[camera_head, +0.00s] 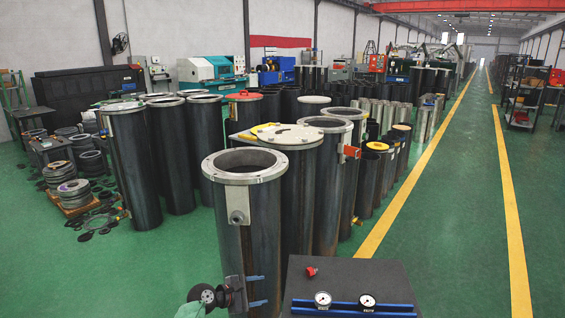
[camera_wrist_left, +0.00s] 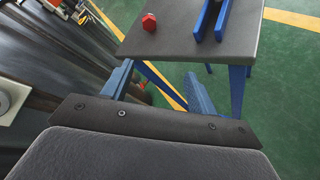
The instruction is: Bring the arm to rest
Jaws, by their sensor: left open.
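My left gripper (camera_head: 262,291) is at the bottom of the head view, with its two blue fingers spread and nothing between them. It is in front of the nearest flanged cylinder (camera_head: 245,215) and left of a small dark table (camera_head: 350,275). In the left wrist view the open fingers (camera_wrist_left: 158,77) point toward the edge of that table (camera_wrist_left: 190,35), with green floor seen between them. I cannot tell whether a finger touches the cylinder. My right gripper is not in view.
On the table are a red knob-like piece (camera_head: 311,271), two gauges (camera_head: 367,300) and blue rails (camera_head: 395,305). Many dark flanged cylinders stand close behind. Stacked rings (camera_head: 75,193) lie at the left. Green floor (camera_head: 455,220) is open at the right.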

